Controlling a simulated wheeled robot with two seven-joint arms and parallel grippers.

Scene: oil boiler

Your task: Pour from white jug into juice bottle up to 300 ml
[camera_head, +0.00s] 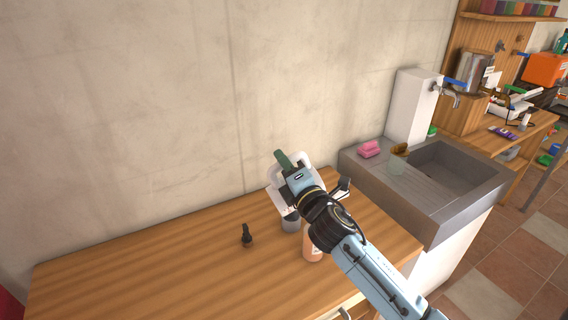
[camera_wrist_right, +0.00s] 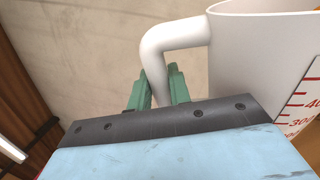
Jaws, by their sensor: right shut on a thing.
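The white jug (camera_wrist_right: 262,52) fills the right of the right wrist view, with red scale marks on its side. My right gripper (camera_wrist_right: 160,88) has its green fingers shut around the lower part of the jug's white handle (camera_wrist_right: 176,38). In the head view the right gripper (camera_head: 284,160) and arm cover most of the jug (camera_head: 304,158). An orange bottle (camera_head: 312,250), possibly the juice bottle, stands on the wooden table partly behind my right arm. Its opening is hidden. My left gripper is not in view.
A small black object (camera_head: 247,236) stands on the wooden table (camera_head: 150,270), whose left part is clear. A dark grey container (camera_head: 291,222) is beside the orange bottle. A grey sink (camera_head: 430,185) with a pink sponge (camera_head: 370,148) adjoins on the right. The wall is close behind.

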